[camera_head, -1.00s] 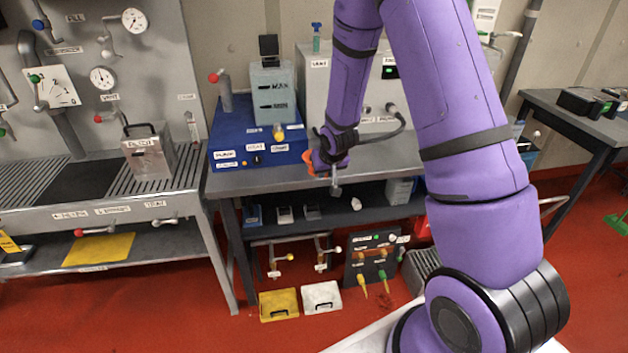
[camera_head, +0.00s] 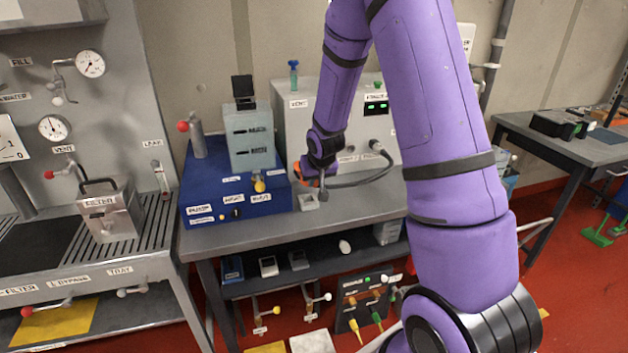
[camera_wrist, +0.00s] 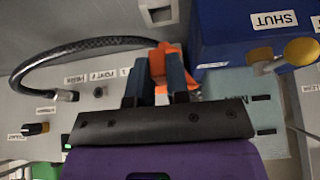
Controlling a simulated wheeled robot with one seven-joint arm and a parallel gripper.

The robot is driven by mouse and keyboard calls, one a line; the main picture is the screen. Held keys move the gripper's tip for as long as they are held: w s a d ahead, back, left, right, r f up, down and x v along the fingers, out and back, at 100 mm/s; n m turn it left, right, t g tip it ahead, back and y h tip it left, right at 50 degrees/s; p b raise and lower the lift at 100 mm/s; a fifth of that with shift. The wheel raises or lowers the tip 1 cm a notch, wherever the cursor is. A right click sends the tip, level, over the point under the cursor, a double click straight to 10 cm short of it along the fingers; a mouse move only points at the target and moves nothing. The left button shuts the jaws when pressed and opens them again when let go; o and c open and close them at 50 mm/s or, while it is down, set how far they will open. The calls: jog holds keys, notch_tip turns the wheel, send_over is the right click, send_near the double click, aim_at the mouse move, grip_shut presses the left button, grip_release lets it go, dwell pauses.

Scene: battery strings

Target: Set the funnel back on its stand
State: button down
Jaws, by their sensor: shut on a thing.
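An orange thing, which I take to be the funnel (camera_wrist: 158,62), is between the fingers of my gripper (camera_wrist: 158,85) in the wrist view. The fingers are shut on it and hide part of it. In the head view only a little of its orange (camera_head: 308,180) shows beside my gripper (camera_head: 318,180), above the front of the bench. A small pale open-topped holder, perhaps the stand (camera_head: 309,203), sits on the bench just below. It also shows at the top of the wrist view (camera_wrist: 158,14), apart from the orange thing.
A dark hose (camera_head: 365,180) curves from the grey cabinet (camera_head: 285,125) to near my gripper. The blue base (camera_head: 210,178) with a grey-green tank (camera_head: 250,150) and a yellow knob stands close on the left. The bench top (camera_head: 365,203) to the right is clear.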

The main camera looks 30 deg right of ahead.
jog(key=shift+f, duration=2.3)
jog(key=shift+f, duration=1.1)
jog(key=c, duration=1)
grip_release()
jog(key=v, duration=1)
jog(key=shift+s+r, duration=0.25)
jog(key=shift+r, duration=0.1)
